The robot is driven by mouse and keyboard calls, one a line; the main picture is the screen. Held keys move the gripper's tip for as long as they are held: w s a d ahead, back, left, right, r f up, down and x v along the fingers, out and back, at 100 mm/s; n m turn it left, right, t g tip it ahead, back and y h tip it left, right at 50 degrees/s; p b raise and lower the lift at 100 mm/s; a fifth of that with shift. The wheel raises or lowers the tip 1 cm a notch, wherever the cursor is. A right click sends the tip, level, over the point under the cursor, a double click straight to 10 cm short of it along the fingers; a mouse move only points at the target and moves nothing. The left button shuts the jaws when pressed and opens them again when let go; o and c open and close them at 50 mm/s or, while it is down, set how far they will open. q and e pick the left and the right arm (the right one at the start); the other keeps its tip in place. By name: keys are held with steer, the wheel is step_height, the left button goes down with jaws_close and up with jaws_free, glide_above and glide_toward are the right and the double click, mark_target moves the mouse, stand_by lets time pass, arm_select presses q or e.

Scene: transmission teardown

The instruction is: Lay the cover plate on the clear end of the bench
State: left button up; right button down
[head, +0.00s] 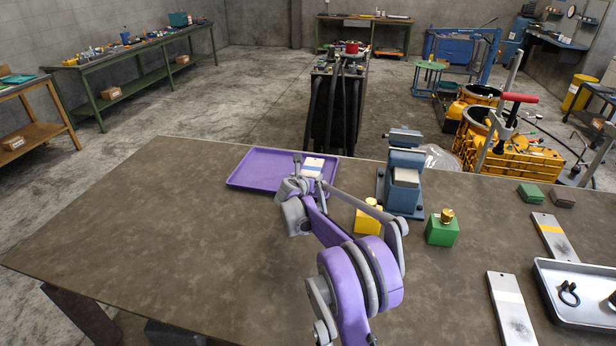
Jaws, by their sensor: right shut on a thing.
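A light metal plate with a coloured stripe (313,168), which looks like the cover plate, shows at the purple tray (250,172). My right gripper (306,180) is shut on it, and the jaws hide its lower part. I cannot tell whether the plate touches the tray. The bench (170,230) has a wide bare top at its left end, left of the tray and my arm. My left gripper is not in view.
A blue vise (403,185), a yellow block (368,220) and a green block with a brass fitting (442,229) stand right of my gripper. Farther right lie a yellow-striped plate (556,240), another plate (511,308) and a grey tray (570,318).

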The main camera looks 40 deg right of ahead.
steer(key=shift+f, duration=0.3)
jaws_free()
